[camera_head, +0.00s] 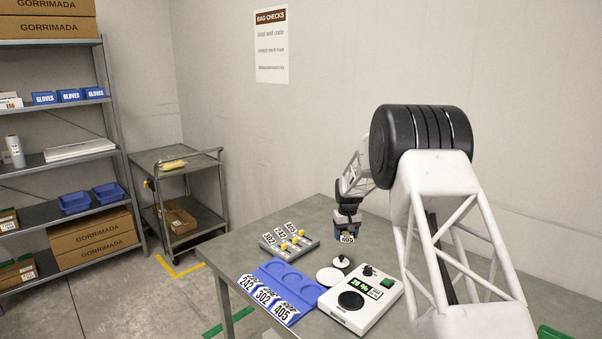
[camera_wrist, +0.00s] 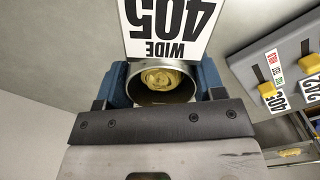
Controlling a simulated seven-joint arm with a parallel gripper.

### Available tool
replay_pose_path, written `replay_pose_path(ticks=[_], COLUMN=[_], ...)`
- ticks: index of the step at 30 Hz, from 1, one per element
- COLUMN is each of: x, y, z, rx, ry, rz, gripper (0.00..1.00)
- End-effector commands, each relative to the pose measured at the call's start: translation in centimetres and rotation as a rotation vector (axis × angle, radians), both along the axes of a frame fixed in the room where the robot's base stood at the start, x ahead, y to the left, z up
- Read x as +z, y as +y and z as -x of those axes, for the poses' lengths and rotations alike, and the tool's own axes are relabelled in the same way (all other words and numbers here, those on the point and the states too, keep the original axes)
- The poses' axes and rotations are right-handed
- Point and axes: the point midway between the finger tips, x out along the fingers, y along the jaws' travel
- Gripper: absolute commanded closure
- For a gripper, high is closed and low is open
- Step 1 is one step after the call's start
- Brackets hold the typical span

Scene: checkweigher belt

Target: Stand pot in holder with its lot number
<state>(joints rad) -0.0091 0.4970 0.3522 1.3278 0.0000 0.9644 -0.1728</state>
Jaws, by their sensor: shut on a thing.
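My gripper (camera_head: 347,222) is shut on a small metal pot (camera_head: 347,237) with a white label reading 405. In the wrist view the open pot (camera_wrist: 185,88) sits between blue fingers, with something yellowish inside. Its label (camera_wrist: 168,25) reads 405 WIDE. The blue holder (camera_head: 262,274) lies on the table to the left and nearer the front. It has round recesses that look empty and front labels 242, 302 and 405, from left to right. I cannot tell how far the pot is above the table.
A grey block (camera_head: 302,248) with yellow knobs and tags 302, 242 and 405 stands behind the holder. A white scale (camera_head: 343,314) with a lit display is right of the holder. A white lid-like disc (camera_head: 330,277) with a black knob lies between pot and scale.

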Motion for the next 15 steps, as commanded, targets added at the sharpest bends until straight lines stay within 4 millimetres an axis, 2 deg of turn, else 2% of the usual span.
replay_pose_path(ticks=[6,15], x=[-1.6,-2.9], y=[-0.5,-0.9], z=[-3.6,-6.4], rx=[-0.09,-0.169], ry=[0.001,-0.001], rz=[0.0,0.0], gripper=[0.65,0.65])
